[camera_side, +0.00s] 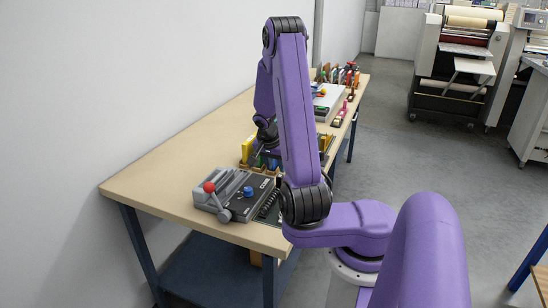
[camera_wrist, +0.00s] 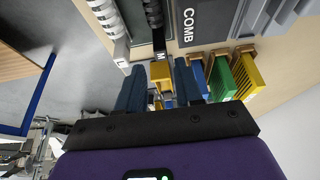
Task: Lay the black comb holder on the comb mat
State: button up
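In the wrist view a black comb piece (camera_wrist: 153,14), probably the black comb holder, lies beside a white ringed comb (camera_wrist: 107,16), with a tag marked "M" at its near end. A dark surface lettered "COMB" (camera_wrist: 208,14), likely the comb mat, lies just right of it. In the side view, a dark ribbed piece (camera_side: 268,204) lies near the bench's front edge, partly hidden by my arm. My gripper's two dark blue fingers (camera_wrist: 160,78) stand apart, with a yellow block (camera_wrist: 161,73) seen between them. I see no contact. In the side view my arm mostly hides the gripper.
A grey machine (camera_side: 226,188) with a red-ball lever and blue knob stands on the bench (camera_side: 165,160). Blue (camera_wrist: 222,78), green (camera_wrist: 217,84) and yellow bins (camera_wrist: 249,76) stand close right of my fingers. The bench's left part is clear.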

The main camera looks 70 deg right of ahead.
jog(key=w+a+r+n+t+y, duration=0.1)
jog(key=w+a+r+n, duration=0.35)
jog(key=a+n, duration=0.4)
jog(key=w+a+r+n+t+y, duration=0.1)
jog(key=w+a+r+n, duration=0.3)
jog(key=a, duration=0.7)
jog(key=s+a+n+y, duration=0.1)
jog(key=s+a+n, duration=0.2)
jog(key=s+n, duration=0.3)
jog(key=s+a+n+g+y, duration=0.1)
jog(key=s+a+n, duration=0.3)
jog(key=s, duration=0.5)
jog(key=s+a+r+n+y, duration=0.1)
jog(key=s+a+n, duration=0.3)
jog(key=s+n, duration=0.3)
jog(key=shift+s+n+g, duration=0.3)
jog(key=shift+n+g, duration=0.1)
jog(key=shift+n, duration=0.15)
